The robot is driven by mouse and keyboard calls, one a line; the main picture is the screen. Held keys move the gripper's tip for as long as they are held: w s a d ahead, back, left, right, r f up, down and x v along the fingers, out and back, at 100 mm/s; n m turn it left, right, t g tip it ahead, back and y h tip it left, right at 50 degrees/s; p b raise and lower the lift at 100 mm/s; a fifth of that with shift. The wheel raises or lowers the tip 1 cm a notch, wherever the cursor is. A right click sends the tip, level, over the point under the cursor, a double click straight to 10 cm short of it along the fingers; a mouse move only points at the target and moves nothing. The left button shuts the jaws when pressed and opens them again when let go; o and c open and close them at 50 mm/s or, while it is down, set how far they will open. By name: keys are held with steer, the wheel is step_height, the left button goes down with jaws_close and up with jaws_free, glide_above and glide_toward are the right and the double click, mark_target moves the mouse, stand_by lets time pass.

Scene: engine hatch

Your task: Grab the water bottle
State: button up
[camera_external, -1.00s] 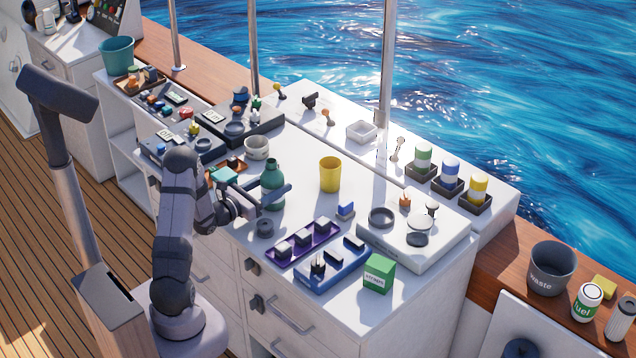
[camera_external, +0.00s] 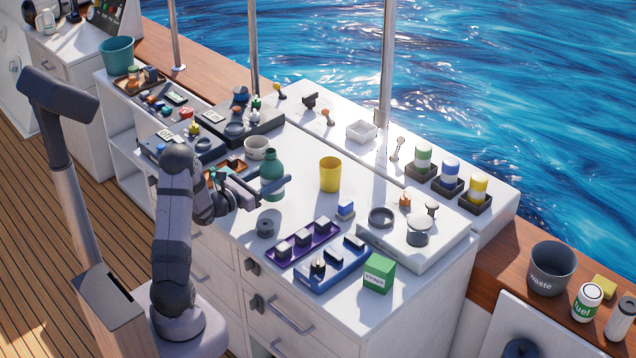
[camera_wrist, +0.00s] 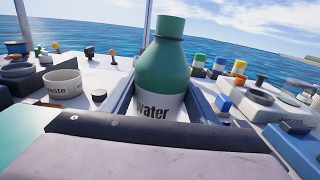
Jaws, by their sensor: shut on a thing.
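The water bottle (camera_external: 272,169) is teal green with a narrow neck and a cap. It stands upright in the external view, close above or on the white counter; I cannot tell which. The wrist view shows the bottle (camera_wrist: 163,65) large and upright, with a white label reading "Water". My gripper (camera_external: 270,188) is shut on the bottle's lower body, with one finger on each side. In the wrist view the fingers of my gripper (camera_wrist: 160,108) flank the label.
A yellow cup (camera_external: 330,175) stands to the right of the bottle. A white cup (camera_external: 256,148) is just behind it. A green box (camera_external: 378,274) stands near the counter's front edge.

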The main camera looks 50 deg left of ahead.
mark_target(267, 159)
steer(key=shift+r+b, duration=0.3)
steer(key=shift+r, duration=2.95)
steer(key=shift+r, duration=0.1)
steer(key=shift+d, duration=0.1)
